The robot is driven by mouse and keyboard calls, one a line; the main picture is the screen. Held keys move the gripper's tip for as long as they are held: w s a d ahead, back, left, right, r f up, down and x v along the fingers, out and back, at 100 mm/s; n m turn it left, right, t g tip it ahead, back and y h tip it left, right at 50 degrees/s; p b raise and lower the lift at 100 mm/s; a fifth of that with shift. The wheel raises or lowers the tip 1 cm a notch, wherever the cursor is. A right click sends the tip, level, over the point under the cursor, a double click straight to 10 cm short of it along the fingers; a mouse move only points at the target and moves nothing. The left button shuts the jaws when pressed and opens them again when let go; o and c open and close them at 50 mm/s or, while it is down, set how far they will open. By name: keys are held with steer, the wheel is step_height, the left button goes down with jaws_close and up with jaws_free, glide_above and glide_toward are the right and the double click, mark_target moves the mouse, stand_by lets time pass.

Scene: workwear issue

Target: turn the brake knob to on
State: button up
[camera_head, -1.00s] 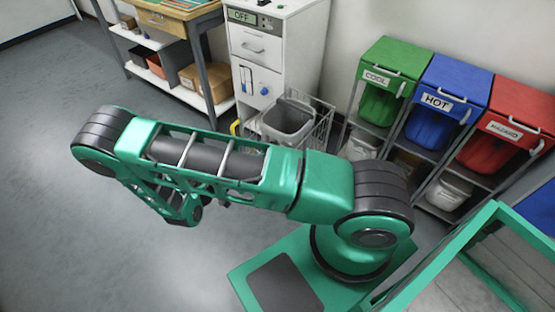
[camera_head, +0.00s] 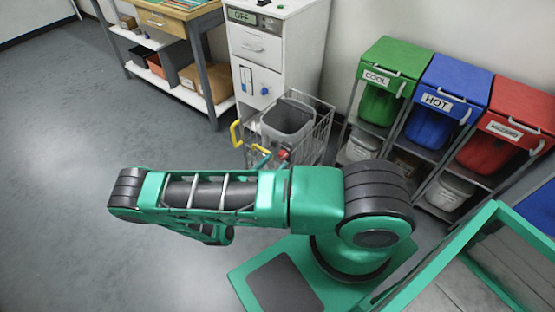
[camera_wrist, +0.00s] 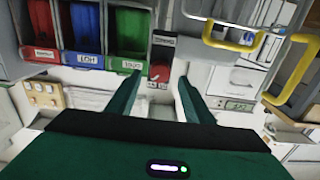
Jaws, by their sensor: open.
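My gripper (camera_wrist: 158,92) is open in the wrist view, its two green fingers apart with nothing between the tips. In the head view, a wire cart (camera_head: 318,135) with yellow handles holds a grey bin. A small red part (camera_head: 283,154) shows at its near side, perhaps the same brake unit. My gripper is not identifiable in the head view, where my arm crosses in front.
Green (camera_head: 390,62), blue (camera_head: 455,82) and red (camera_head: 522,105) bins stand right of the cart. A white cabinet (camera_head: 270,60) with an OFF display stands behind it. A bench (camera_head: 172,8) with shelves is at upper left. The floor at left is clear.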

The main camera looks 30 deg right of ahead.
mark_target(280, 157)
steer(key=shift+x, duration=1.75)
steer(key=c, duration=1)
steer(key=shift+c, duration=0.2)
